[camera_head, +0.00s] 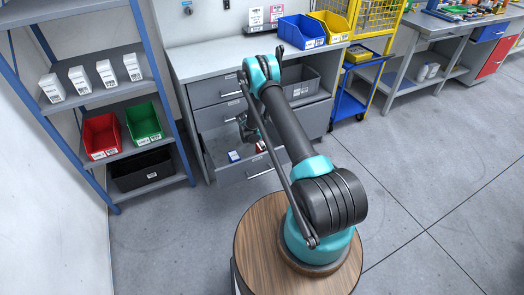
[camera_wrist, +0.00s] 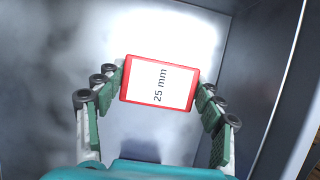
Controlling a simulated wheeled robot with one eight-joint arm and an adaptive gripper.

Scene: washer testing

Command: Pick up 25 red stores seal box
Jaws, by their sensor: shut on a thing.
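The red box (camera_wrist: 159,83) with a white label reading "25 mm" sits between the fingertips of my gripper (camera_wrist: 160,88) in the wrist view. My gripper is shut on its left and right sides. Below the box is a smooth grey surface, and I cannot tell how far the box is above it. In the head view, my gripper (camera_head: 247,129) reaches down over an open lower drawer (camera_head: 218,150) of the grey workbench. A small red and white patch (camera_head: 260,146) shows beside the arm there, partly hidden.
A small blue and white box (camera_head: 233,156) lies in the open drawer. Drawer walls rise close to my gripper, one at the right in the wrist view (camera_wrist: 270,90). A shelf with red (camera_head: 101,136) and green (camera_head: 143,124) bins stands left.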

